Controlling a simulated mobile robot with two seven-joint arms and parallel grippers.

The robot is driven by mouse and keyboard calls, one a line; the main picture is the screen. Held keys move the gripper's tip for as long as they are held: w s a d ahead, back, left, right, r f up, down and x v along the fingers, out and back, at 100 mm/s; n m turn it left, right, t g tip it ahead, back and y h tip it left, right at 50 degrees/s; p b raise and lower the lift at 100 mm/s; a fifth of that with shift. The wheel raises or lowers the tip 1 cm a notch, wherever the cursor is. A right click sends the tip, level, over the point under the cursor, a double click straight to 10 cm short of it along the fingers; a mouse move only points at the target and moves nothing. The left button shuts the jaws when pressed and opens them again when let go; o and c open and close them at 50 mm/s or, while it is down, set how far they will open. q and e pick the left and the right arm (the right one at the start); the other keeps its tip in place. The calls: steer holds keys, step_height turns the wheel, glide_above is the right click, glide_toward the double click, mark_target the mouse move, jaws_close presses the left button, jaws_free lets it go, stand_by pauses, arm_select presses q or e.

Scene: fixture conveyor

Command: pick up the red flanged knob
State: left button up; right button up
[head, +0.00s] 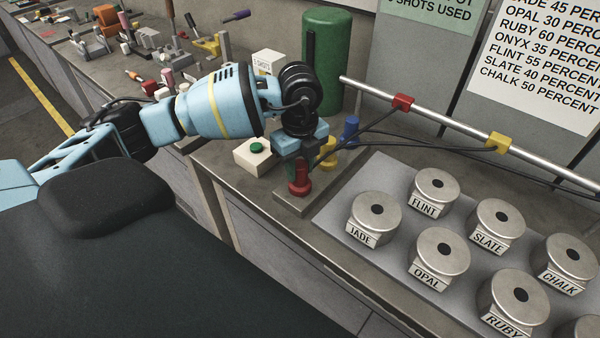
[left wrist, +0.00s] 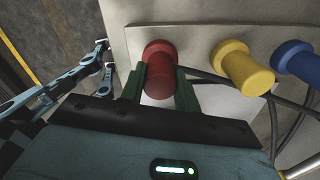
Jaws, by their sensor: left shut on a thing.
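The red flanged knob (head: 299,181) is upright at the near end of a brown-grey plate (head: 286,202) on the bench, below my left gripper (head: 300,160). In the left wrist view, the red knob (left wrist: 161,60) sits between the two green fingers of my left gripper (left wrist: 160,88), which is shut on it. I cannot tell whether the knob's bottom touches the plate. A yellow knob (head: 328,153) and a blue knob (head: 350,131) stand behind it in a row. They also show in the left wrist view, yellow (left wrist: 243,69) and blue (left wrist: 297,61). My right gripper is not in view.
A white box with a green button (head: 257,151) stands left of the knobs and a green cylinder (head: 325,60) behind. A metal rail (head: 455,128) with cables runs at the back right. Labelled round weights (head: 439,253) stand on a grey mat at right.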

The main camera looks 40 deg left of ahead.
arm_select(q)
steer(key=shift+r, duration=0.15)
steer(key=shift+r, duration=0.25)
step_height(320, 180, up, 3)
steer(key=shift+s, duration=0.15)
steer(key=s+d+r, duration=0.1)
steer(key=s+d, duration=0.2)
steer(key=s, duration=1.2)
steer(key=shift+s+d, duration=0.15)
steer(key=shift+d, duration=0.25)
steer(key=shift+r, duration=0.1)
